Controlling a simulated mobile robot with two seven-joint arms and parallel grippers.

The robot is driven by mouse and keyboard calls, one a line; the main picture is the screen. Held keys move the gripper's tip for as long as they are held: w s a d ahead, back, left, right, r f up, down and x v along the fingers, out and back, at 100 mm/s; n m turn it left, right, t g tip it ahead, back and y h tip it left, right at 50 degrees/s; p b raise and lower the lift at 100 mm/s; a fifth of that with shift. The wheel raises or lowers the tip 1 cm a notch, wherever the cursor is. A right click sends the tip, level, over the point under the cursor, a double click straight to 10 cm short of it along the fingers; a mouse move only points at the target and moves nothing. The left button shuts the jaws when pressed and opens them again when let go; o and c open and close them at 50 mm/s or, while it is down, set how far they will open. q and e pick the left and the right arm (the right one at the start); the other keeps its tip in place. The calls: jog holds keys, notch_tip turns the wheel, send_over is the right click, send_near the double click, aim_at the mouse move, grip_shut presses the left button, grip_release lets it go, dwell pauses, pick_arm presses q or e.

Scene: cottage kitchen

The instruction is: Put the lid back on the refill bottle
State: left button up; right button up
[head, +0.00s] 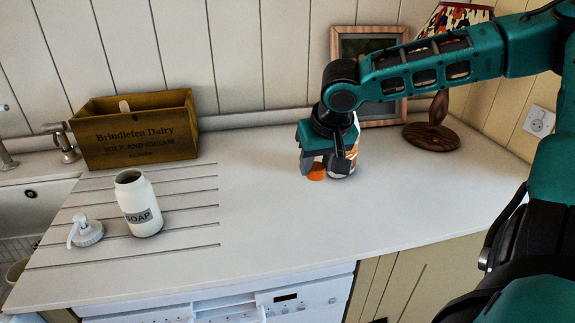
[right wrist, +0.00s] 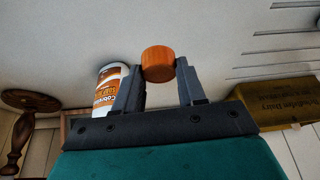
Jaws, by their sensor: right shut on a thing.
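My right gripper (head: 314,165) is shut on an orange lid (head: 316,174), low over the worktop. In the right wrist view the lid (right wrist: 158,62) sits between the fingertips; I cannot tell whether it touches the worktop. The refill bottle (head: 352,155), white with an orange label, stands just right of and behind the gripper, partly hidden by it. In the right wrist view the bottle (right wrist: 106,92) shows beside the left finger; its top is not clearly seen. My left gripper is not in view.
A white soap bottle (head: 139,208) stands open on the drainer grooves, with its pump head (head: 87,232) beside it. A wooden crate (head: 137,132) stands by the wall. A picture frame (head: 400,112) and a lamp (head: 432,137) are behind the arm. The middle worktop is clear.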

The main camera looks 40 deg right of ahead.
jog(key=s+a+f, duration=0.1)
jog(key=f, duration=0.1)
jog(key=a+f, duration=0.2)
jog(key=f, duration=0.1)
jog(key=s+a+f, duration=0.1)
jog(key=f, duration=0.2)
jog(key=shift+s+a+f, duration=0.1)
jog(key=shift+s+a, duration=0.2)
jog(key=shift+s, duration=0.05)
jog(key=a, duration=0.3)
jog(key=w+a+n, duration=0.1)
jog(key=a, duration=0.2)
jog(key=w+a+n+y, duration=0.1)
jog(key=a, duration=0.2)
jog(key=shift+a, duration=0.1)
jog(key=a+r+n, duration=0.1)
jog(key=a, duration=0.1)
jog(key=a+n, duration=0.1)
jog(key=a, duration=0.2)
jog(key=w+a+r, duration=0.1)
jog(key=a, duration=0.2)
jog(key=shift+r+n+y, duration=0.35)
jog(key=shift+n+y, duration=0.05)
jog(key=shift+a, duration=0.1)
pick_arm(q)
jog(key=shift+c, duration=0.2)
